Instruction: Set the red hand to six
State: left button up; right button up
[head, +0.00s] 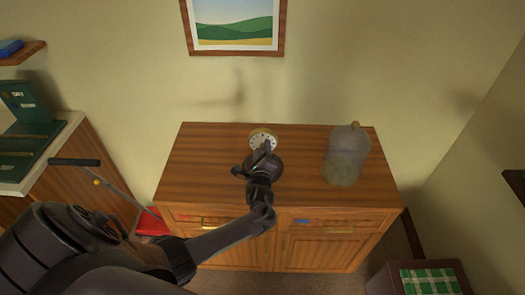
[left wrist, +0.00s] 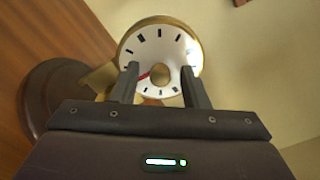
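The dial (head: 263,136) has a white face, a gold rim and black marks, and stands on top of the wooden cabinet. It also shows in the left wrist view (left wrist: 160,42). A short red hand (left wrist: 144,75) points left and slightly down from the round gold knob (left wrist: 160,75) at the dial's centre. My left gripper (left wrist: 161,72) is open, with one finger on each side of the knob. I cannot tell whether the fingers touch it. In the head view my left gripper (head: 262,153) covers the lower part of the dial. My right gripper is not in view.
A clear domed jar (head: 347,155) stands on the cabinet (head: 205,165), right of the dial. The cabinet top is bare left of the dial. A round dark wooden base (left wrist: 50,105) shows at the left in the wrist view. A wall with a picture (head: 235,25) rises behind.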

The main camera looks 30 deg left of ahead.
pick_arm(q)
jog(key=shift+s, duration=0.1)
jog(key=v, duration=0.7)
jog(key=shift+s+d, duration=0.2)
jog(key=shift+s, duration=0.1)
